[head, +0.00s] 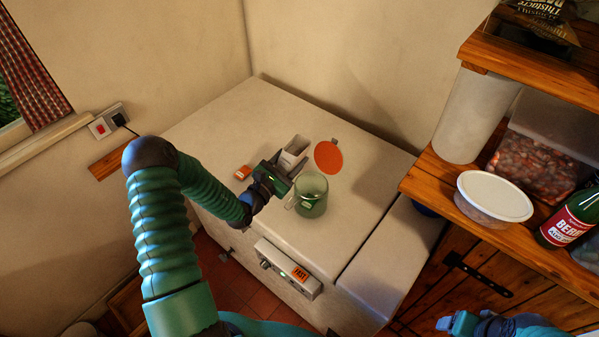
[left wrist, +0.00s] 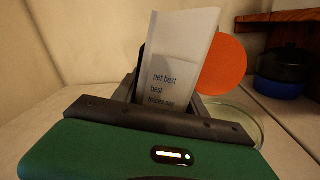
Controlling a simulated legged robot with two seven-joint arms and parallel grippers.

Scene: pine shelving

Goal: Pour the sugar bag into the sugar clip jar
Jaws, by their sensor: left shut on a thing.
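The sugar bag (head: 294,148) is a pale paper packet with printed text, which also shows in the left wrist view (left wrist: 185,50). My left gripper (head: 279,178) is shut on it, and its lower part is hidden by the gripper. The bag looks near upright, just behind and left of the jar.
The white chest (head: 215,130) has free room at its left and back. A small orange block (head: 243,172) lies left of my gripper. Pine shelves (head: 433,180) at right hold a white-lidded tub (head: 495,190), a green bottle (head: 567,222) and a white roll (head: 475,115).

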